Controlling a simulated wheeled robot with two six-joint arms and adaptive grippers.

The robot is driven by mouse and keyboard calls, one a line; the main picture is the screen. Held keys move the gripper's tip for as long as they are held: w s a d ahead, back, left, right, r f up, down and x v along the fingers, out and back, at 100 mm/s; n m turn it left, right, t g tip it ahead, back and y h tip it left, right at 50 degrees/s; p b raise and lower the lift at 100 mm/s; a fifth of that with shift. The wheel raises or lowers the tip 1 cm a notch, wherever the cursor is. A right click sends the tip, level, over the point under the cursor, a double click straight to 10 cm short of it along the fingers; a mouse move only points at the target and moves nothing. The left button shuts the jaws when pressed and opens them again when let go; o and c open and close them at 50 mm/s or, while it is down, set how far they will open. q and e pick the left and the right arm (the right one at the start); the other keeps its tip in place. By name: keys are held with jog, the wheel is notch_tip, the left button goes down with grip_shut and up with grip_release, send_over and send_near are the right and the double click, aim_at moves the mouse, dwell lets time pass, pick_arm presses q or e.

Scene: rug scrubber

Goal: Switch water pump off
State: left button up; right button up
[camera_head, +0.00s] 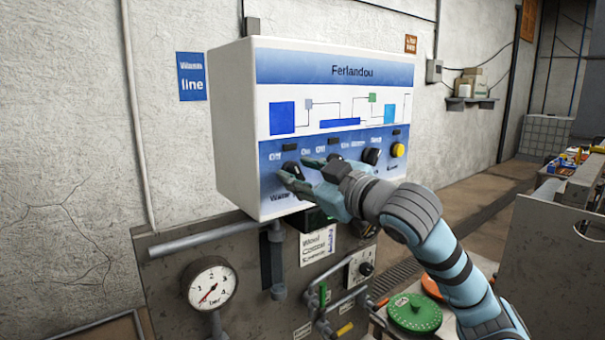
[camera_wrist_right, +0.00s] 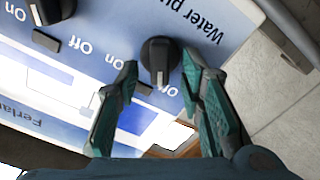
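A white control box (camera_head: 236,130) with a blue front panel hangs on the wall. Its leftmost black knob (camera_head: 292,168) has a label starting "Water" below it and "Off" and "On" above. In the wrist view this knob (camera_wrist_right: 160,53) sits beside the words "Water p", upside down, with a pale mark on its lower edge. My left gripper is out of view.
More black knobs (camera_head: 370,157) and a yellow button (camera_head: 398,150) lie to the right on the panel. A pressure gauge (camera_head: 210,284) and pipes are below. A green round lid (camera_head: 414,312) lies at lower right.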

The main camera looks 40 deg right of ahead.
notch_tip(320, 180, up, 10)
jog(key=shift+a+r, duration=0.1)
dwell(0.4)
